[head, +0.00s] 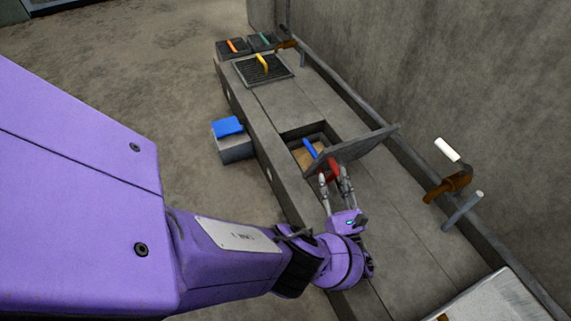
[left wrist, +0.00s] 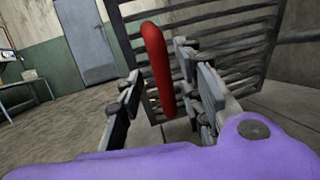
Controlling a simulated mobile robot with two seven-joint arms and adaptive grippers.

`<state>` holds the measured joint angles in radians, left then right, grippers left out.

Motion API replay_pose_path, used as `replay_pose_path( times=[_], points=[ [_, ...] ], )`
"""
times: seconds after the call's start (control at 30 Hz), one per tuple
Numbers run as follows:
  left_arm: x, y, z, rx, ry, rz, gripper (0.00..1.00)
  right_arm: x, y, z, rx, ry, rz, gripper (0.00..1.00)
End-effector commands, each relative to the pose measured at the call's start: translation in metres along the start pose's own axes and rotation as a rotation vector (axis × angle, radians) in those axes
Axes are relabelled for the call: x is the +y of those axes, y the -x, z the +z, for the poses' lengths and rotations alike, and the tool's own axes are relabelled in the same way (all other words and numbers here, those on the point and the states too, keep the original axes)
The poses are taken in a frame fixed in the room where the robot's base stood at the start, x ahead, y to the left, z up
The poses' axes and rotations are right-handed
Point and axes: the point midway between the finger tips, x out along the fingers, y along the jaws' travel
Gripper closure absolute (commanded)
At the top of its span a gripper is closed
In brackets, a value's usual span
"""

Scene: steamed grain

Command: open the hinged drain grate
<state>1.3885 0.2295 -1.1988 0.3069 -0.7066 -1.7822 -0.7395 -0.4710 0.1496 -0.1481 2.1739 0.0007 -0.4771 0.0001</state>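The hinged drain grate (head: 360,145) stands tilted up at the edge of a square opening (head: 308,132) in the concrete channel. Its red handle (head: 333,167) faces my left gripper (head: 334,177). In the left wrist view the dark grate bars (left wrist: 215,45) fill the upper right. The red handle (left wrist: 158,70) stands upright between the spread fingers of my left gripper (left wrist: 160,100), with gaps on both sides. The fingers are open; I cannot tell whether either touches the handle. My right gripper is not in view.
A blue-handled item (head: 310,148) and a tan piece (head: 304,157) lie inside the opening. A closed grate with a yellow handle (head: 262,62) lies farther along. A blue item (head: 228,126) rests on a grey block. Brown-handled tools (head: 450,183) and a pipe rail run along the wall.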

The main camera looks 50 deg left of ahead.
Motion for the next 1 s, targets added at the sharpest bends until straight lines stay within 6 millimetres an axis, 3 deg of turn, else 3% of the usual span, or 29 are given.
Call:
replay_pose_path(
  times=[0.27,0.6,0.8,1.0],
  points=[
    [-0.002,0.040,0.006,0.001,0.001,-0.001,0.66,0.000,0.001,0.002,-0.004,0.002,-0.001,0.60],
    [0.000,0.112,0.025,-0.001,0.001,0.001,0.66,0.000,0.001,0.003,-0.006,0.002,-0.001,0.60],
    [0.001,0.134,0.032,-0.001,0.001,0.001,0.66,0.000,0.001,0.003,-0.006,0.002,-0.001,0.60],
    [0.001,0.139,0.034,-0.003,0.001,0.002,0.66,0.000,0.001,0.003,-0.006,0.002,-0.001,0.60]
  ],
)
